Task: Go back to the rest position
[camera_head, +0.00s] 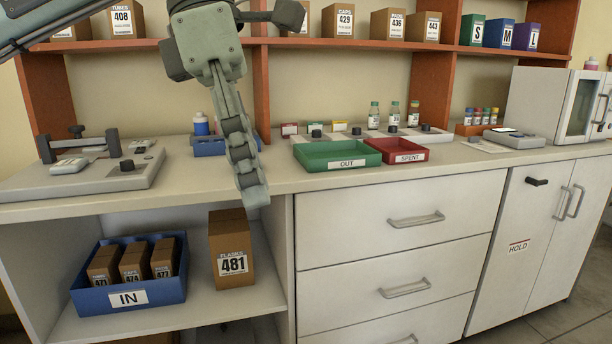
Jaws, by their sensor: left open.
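My left gripper (253,190) hangs down from the arm coming in at the upper left. It is seen edge-on, open, in front of the bench's front edge. Nothing shows in its jaws. Below it, a brown box marked 481 (230,262) stands on the lower shelf, apart from the fingers. To its left, a blue IN tray (128,296) holds brown boxes marked 471, 474 and 477. My right gripper is not in view.
A green OUT tray (337,163) and a red SPENT tray (409,158) sit on the bench with bottles behind. A device (100,170) stands at left, a white incubator (540,100) at right. Drawers (390,215) and the upper shelf (330,43) bound the space.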

